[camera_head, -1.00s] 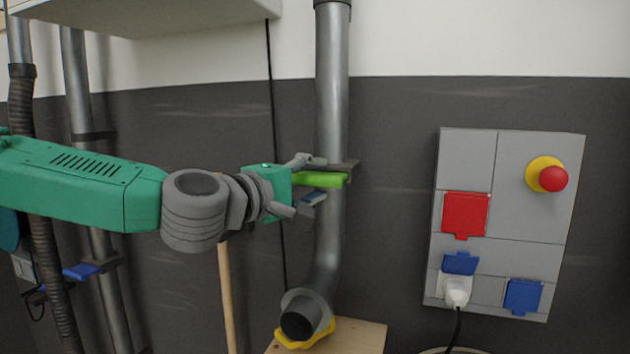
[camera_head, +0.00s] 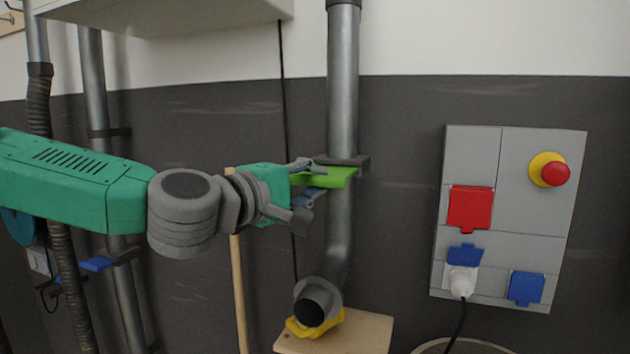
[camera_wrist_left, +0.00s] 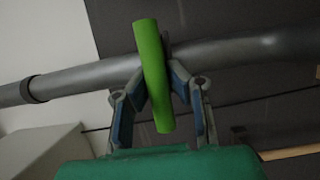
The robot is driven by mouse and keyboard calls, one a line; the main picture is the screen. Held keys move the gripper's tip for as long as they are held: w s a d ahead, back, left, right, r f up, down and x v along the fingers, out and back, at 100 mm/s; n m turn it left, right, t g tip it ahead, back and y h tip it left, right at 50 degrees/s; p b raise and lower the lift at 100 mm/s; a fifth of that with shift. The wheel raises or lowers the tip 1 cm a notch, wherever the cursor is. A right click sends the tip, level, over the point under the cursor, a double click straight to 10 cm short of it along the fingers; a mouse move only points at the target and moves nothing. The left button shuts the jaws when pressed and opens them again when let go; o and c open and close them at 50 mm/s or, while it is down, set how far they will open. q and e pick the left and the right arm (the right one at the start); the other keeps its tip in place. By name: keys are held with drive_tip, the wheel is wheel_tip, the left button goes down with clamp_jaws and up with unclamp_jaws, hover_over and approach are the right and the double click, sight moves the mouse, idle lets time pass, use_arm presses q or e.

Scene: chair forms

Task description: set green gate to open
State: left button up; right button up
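The green gate (camera_head: 338,178) is a flat bright green plate at the grey vertical pipe (camera_head: 343,110), below a dark flange. It sticks out to the left of the pipe. My left gripper (camera_head: 308,180) is at its left end, one finger above and one below. In the left wrist view the gate (camera_wrist_left: 151,60) stands between the two blue-padded fingers of my left gripper (camera_wrist_left: 157,78). Their tips close in on both its faces and appear to touch it. The pipe (camera_wrist_left: 235,50) runs behind it. My right gripper is not in view.
A grey panel (camera_head: 520,207) with a red-and-yellow stop button (camera_head: 552,171) and sockets is on the right wall. A yellow-ringed pipe end (camera_head: 318,308) sits above a wooden block (camera_head: 365,335). A wooden pole (camera_head: 239,290) stands below my wrist. Other pipes (camera_head: 97,90) are left.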

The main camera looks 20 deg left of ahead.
use_arm(q)
drive_tip(key=o, duration=0.4)
drive_tip(key=shift+s+f, duration=0.1)
drive_tip(key=shift+f, duration=0.15)
drive_tip(key=shift+d+r, duration=0.1)
drive_tip(key=v, duration=0.7)
drive_tip(key=shift+s+a, duration=0.1)
drive_tip(key=shift+a, duration=0.15)
drive_tip(key=shift+d, duration=0.15)
